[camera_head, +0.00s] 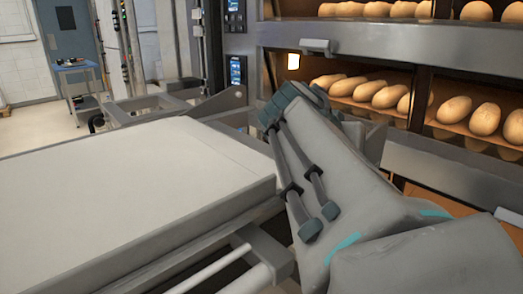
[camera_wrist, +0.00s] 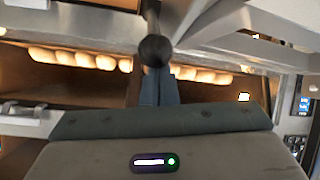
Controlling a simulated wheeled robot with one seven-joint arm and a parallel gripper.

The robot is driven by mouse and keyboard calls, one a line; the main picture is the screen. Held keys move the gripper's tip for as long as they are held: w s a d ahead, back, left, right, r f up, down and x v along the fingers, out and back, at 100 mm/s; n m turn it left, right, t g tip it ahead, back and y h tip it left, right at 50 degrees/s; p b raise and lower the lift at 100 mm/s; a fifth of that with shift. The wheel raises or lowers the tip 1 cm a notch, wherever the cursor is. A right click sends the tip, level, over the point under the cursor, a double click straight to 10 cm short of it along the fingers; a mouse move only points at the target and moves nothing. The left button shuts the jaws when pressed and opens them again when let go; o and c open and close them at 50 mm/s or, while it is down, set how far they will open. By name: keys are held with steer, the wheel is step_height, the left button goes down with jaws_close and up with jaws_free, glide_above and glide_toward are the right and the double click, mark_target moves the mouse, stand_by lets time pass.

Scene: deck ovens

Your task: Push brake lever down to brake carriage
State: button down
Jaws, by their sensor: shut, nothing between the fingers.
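The brake lever shows in the wrist view as a dark round knob (camera_wrist: 155,50) on a thin dark rod that runs to the top edge of the picture. My gripper (camera_wrist: 158,82) is shut, its two blue-grey fingers together and empty. The fingertips line up with the knob and seem very close to it; I cannot tell whether they touch. The carriage (camera_head: 140,175) is the flat, pale loading bed on a grey metal frame at the left in the head view. There my arm hides the lever and the fingers.
The deck ovens (camera_head: 400,42) stand at the right, with several loaves (camera_head: 376,94) on lit decks behind glass. A metal handle (camera_head: 319,47) sticks out from the upper oven front. A small blue table (camera_head: 78,66) stands far back left, with open floor near it.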

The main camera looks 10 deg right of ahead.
steer(key=shift+s+a+f+b, duration=0.3)
steer(key=shift+a+f+b, duration=0.3)
steer(key=shift+b, duration=0.45)
steer(key=shift+d, duration=0.1)
